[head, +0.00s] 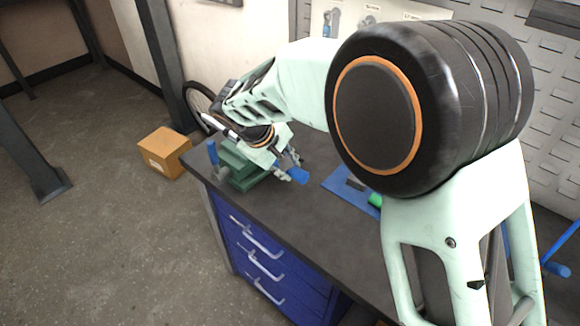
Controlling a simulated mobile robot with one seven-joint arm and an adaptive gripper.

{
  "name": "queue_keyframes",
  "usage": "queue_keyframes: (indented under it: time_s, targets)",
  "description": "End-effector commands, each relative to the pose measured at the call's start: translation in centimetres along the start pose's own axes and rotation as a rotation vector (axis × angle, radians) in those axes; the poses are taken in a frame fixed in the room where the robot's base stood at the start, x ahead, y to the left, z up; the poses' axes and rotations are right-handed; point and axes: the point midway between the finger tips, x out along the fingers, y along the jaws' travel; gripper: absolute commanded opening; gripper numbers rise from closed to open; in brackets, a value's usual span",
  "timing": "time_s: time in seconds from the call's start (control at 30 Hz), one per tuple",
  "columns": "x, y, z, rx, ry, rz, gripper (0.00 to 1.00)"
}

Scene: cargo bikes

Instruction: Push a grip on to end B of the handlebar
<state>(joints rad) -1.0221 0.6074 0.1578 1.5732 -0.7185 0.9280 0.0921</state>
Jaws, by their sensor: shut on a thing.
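My gripper (289,170) is over the far part of the dark workbench, beside a green vise (243,170). It is shut on a small blue piece that looks like a grip (298,175), at its fingertips. Another blue piece (213,153) stands at the left side of the vise; I cannot tell if it is a grip on the handlebar or part of the vise. The handlebar and its end B cannot be made out, with my arm and wrist covering much of the vise area. A green piece (375,199), maybe another grip, lies on a blue mat or tray (340,182).
The workbench (275,215) has blue drawers (262,255) in front. A cardboard box (163,152) stands on the floor at left, near a wheel (196,100). A perforated panel (540,120) is behind. The bench top between vise and mat is mostly clear.

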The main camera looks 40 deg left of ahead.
Motion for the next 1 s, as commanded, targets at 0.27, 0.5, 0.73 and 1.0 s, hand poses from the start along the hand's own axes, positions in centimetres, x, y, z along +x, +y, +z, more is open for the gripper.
queue_keyframes:
  time_s: [0.27,0.5,0.73,1.0]
  targets:
    - [-0.2,0.0,-0.6,0.0,0.012,0.001,0.0]
    - [-0.2,0.0,-0.8,0.0,0.015,0.001,0.0]
    - [-0.3,-0.1,-1.1,-0.001,0.018,0.001,0.0]
    - [-0.4,-0.1,-1.4,-0.001,0.019,0.001,0.0]
